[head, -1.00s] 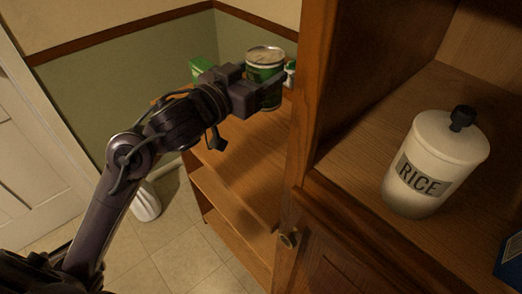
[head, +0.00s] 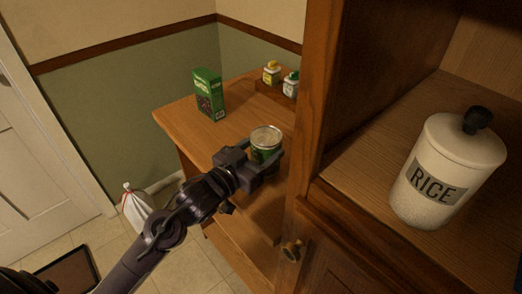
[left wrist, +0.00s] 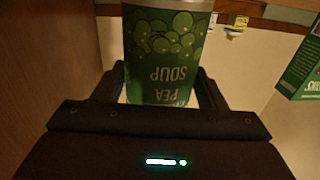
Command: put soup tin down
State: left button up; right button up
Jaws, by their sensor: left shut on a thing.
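The soup tin (head: 265,139) is a green can with a silver lid. In the left wrist view its label (left wrist: 166,52) shows peas and the words PEA SOUP, upside down in the picture. My left gripper (head: 264,164) is shut around the tin's sides, and the tin looks upright. It shows at the front part of a low wooden shelf unit (head: 235,125). I cannot tell whether its base touches the wood, since the gripper hides it. My right gripper is not in view.
A green box (head: 209,94) stands on the unit's top, with small bottles (head: 271,72) in a rack behind. A tall wooden cabinet (head: 318,110) rises close on the right, holding a RICE jar (head: 445,170). The top between box and tin is clear.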

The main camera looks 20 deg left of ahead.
pick_arm(q)
jog(key=shift+f, duration=0.1)
jog(key=shift+f, duration=0.1)
jog(key=o, duration=1.5)
jog(key=shift+c, duration=0.2)
jog(key=b+v, duration=0.1)
jog(key=v, duration=1.1)
jog(key=shift+b, duration=0.35)
jog(key=shift+s, duration=0.1)
